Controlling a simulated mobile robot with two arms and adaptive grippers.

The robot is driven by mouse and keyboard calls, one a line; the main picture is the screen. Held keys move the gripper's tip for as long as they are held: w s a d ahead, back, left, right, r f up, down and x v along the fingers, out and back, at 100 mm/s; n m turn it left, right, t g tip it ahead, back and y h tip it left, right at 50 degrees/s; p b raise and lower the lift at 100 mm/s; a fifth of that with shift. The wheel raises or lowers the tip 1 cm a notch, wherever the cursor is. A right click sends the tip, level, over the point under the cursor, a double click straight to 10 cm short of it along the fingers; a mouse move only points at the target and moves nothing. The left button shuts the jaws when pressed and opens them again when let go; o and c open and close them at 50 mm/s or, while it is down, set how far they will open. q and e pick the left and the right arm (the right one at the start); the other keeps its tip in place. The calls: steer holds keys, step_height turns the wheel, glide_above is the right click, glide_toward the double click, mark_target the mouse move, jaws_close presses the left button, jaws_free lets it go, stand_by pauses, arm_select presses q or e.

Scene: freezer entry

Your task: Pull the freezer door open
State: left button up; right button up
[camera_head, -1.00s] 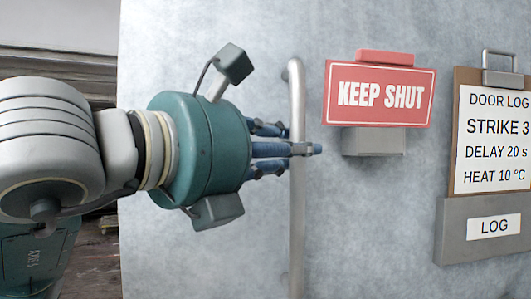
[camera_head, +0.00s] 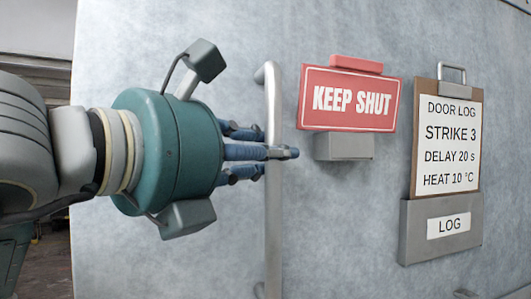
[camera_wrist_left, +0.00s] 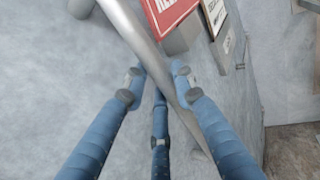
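The freezer door (camera_head: 180,265) is a large pale grey, mottled panel. Its vertical metal bar handle (camera_head: 273,215) stands off from the panel, to the left of the sign. Exact contact is partly hidden. My right gripper is not in view.
A red KEEP SHUT sign (camera_head: 350,98) on a grey bracket and a door log clipboard (camera_head: 447,145) in a grey holder are on the door, right of the handle. Dark brown floor (camera_head: 45,265) shows past the door's left edge.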

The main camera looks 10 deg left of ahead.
arm_select(q)
steer(key=o, duration=0.4)
steer(key=shift+r, duration=0.2)
steer(key=v, duration=1.2)
steer(key=shift+f, duration=0.1)
